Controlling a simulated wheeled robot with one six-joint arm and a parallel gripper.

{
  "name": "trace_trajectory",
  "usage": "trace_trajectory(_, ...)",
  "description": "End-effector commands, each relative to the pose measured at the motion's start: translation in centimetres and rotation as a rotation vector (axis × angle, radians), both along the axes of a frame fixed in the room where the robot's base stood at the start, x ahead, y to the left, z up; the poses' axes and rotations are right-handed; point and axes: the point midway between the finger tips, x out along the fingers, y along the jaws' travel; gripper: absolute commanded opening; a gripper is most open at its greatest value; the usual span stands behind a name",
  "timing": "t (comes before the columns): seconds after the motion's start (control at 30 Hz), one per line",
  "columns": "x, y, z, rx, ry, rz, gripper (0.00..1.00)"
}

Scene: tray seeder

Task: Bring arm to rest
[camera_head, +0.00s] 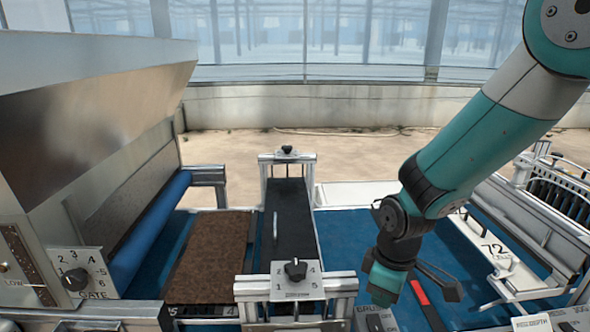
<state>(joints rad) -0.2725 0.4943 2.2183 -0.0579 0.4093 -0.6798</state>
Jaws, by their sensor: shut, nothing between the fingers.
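My teal and grey arm reaches down from the upper right. My gripper (449,288) hangs at its lower end, above the blue belt (345,235) right of the dark cross unit. The gripper is shut and holds nothing. Its fingers are small and partly behind the wrist. A dark bar with a red part (419,292) shows just left of the fingers; I cannot tell whether they touch.
A brown soil-filled tray (213,245) lies on the belt at left, beside a metal hopper (90,90) with a gate dial (74,279). A cross unit (288,215) with dials spans the middle. A white plate marked 72 (490,247) and metal frames stand at right.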

Motion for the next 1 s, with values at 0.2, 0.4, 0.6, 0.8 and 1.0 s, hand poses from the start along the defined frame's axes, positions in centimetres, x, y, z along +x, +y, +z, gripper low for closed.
trace_trajectory(0.2, -5.3, 2.1, 5.3, 0.143, 0.005, -0.159, 0.00)
trace_trajectory(0.4, -11.8, 3.2, 8.6, 0.247, 0.040, -0.273, 0.00)
trace_trajectory(0.6, -16.4, 3.5, 9.9, 0.295, 0.069, -0.335, 0.00)
trace_trajectory(0.8, -17.7, 3.4, 10.3, 0.305, 0.080, -0.352, 0.00)
trace_trajectory(1.0, -17.7, 3.4, 10.4, 0.305, 0.080, -0.352, 0.00)
